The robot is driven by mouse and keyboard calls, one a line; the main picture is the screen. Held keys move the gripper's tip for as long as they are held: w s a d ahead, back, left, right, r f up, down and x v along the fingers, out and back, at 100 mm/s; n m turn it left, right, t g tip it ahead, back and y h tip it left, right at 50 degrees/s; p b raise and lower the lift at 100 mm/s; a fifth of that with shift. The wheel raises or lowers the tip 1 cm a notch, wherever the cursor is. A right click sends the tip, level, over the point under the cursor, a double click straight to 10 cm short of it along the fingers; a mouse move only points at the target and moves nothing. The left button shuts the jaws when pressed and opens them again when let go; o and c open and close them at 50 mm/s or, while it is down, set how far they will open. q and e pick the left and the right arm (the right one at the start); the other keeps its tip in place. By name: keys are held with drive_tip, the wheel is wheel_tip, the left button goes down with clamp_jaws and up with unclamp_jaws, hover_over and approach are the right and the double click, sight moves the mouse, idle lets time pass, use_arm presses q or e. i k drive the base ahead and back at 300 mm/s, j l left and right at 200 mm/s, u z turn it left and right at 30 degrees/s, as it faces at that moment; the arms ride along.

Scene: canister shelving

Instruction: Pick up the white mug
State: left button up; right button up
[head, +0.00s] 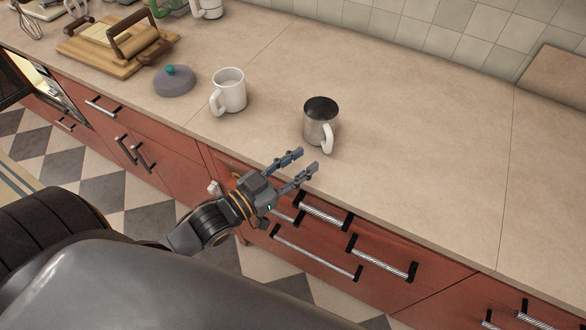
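The white mug (231,90) stands upright on the counter, left of the middle in the head view. Its handle points to the front left. My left gripper (304,162) is in front of the counter edge, to the right of and nearer than the white mug. Its two fingers are spread apart with nothing between them, so it is open and empty. It does not touch the mug. My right gripper does not show.
A metal mug (320,120) with a white handle stands just beyond my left gripper's fingertips. A grey lid (174,80) with a teal knob lies left of the white mug. A wooden board (88,50) with a rolling pin is farther left. The counter's right side (430,140) is clear.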

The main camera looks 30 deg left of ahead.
sight(229, 82)
drive_tip(key=u, duration=1.3)
